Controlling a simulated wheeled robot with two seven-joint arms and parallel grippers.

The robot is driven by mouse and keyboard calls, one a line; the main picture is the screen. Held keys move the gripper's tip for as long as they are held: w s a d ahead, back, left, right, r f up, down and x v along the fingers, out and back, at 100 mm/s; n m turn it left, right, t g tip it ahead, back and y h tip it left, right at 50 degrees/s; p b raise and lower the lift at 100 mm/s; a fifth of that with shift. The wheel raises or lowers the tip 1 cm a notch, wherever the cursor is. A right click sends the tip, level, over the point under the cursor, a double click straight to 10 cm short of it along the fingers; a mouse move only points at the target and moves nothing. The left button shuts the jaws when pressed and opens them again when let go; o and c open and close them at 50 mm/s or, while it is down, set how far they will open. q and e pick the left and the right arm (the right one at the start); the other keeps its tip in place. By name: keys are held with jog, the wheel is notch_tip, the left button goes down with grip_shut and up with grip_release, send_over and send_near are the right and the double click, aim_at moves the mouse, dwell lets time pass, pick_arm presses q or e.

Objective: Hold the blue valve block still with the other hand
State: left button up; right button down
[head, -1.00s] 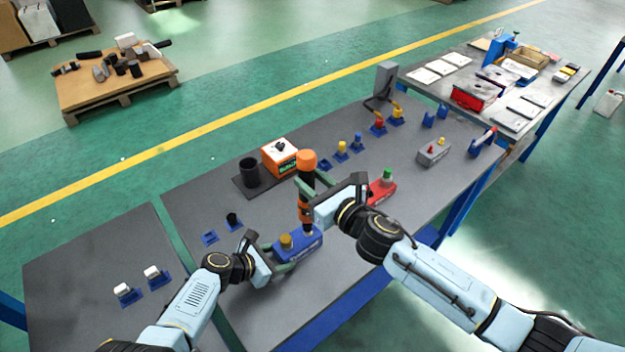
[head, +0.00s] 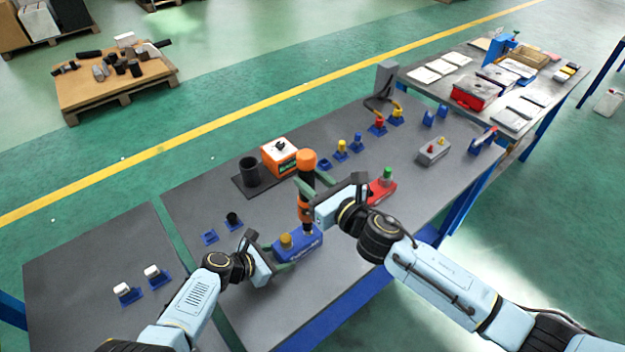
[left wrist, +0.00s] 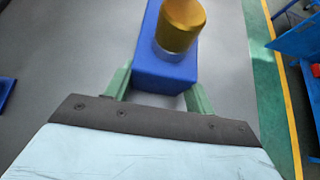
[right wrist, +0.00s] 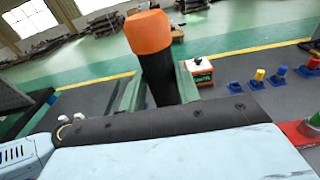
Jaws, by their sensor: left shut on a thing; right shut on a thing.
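The blue valve block (head: 308,247) lies on the grey bench, with a brass-coloured knob (head: 286,241) on its near-left end. My left gripper (head: 283,267) is shut on that end; in the left wrist view the green fingers (left wrist: 158,92) sit on both sides of the blue block (left wrist: 165,75). My right gripper (head: 306,190) is shut on an upright orange and black tool (head: 306,161), whose lower end is at the block's far-right end. Whether the tip touches the block is too small to tell. In the right wrist view the tool (right wrist: 158,75) stands between the green fingers.
A red block with a green knob (head: 384,187) sits just right of my right gripper. A black cup (head: 249,171) and an orange box (head: 280,157) stand behind. Small blue holders line the bench's back.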

aim_at(312, 168)
jog(key=shift+f, duration=0.8)
dwell(0.9)
jog(key=shift+f, duration=0.3)
dwell(2.1)
jog(key=shift+s, duration=0.1)
jog(key=shift+r, duration=2.95)
pick_arm(q)
jog(key=o, duration=1.2)
jog(key=shift+o, duration=0.2)
jog(key=shift+a, duration=0.1)
